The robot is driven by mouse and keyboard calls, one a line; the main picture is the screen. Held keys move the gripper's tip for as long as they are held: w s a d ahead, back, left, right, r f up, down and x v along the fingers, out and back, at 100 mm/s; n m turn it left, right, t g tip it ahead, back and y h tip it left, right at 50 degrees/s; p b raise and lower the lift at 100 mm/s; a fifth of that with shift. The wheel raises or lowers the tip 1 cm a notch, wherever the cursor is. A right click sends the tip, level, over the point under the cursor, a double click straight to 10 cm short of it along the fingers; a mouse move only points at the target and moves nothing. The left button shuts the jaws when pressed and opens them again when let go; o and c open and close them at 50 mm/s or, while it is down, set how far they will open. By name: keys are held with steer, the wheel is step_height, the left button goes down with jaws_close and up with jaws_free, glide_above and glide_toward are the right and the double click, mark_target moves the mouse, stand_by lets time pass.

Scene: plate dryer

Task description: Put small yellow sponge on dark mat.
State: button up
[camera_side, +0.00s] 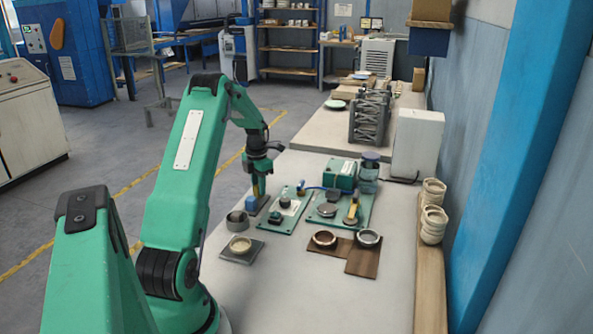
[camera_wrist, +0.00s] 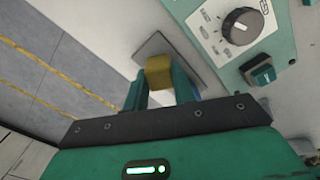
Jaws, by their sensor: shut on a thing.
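The small yellow sponge (camera_wrist: 158,72) is between the two green fingers of my gripper (camera_wrist: 160,84), which is shut on it. In the wrist view the dark mat (camera_wrist: 157,44) shows just beyond and around the sponge. In the side view my gripper (camera_side: 260,178) points down at the mat (camera_side: 263,206), with the sponge (camera_side: 259,187) low between its fingers. A blue block (camera_side: 250,197) stands beside the sponge at the mat and partly hides it. I cannot tell whether the sponge touches the mat.
A green panel with a knob (camera_side: 288,210) lies close to the right of the mat. A grey cup (camera_side: 237,221) and a small bowl (camera_side: 240,245) on another dark mat stand nearer the camera. More equipment sits further right. The table front is clear.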

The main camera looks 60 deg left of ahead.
steer(key=shift+f, duration=0.5)
stand_by(0.3)
steer(key=o, duration=1.4)
steer(key=shift+r, duration=3.5)
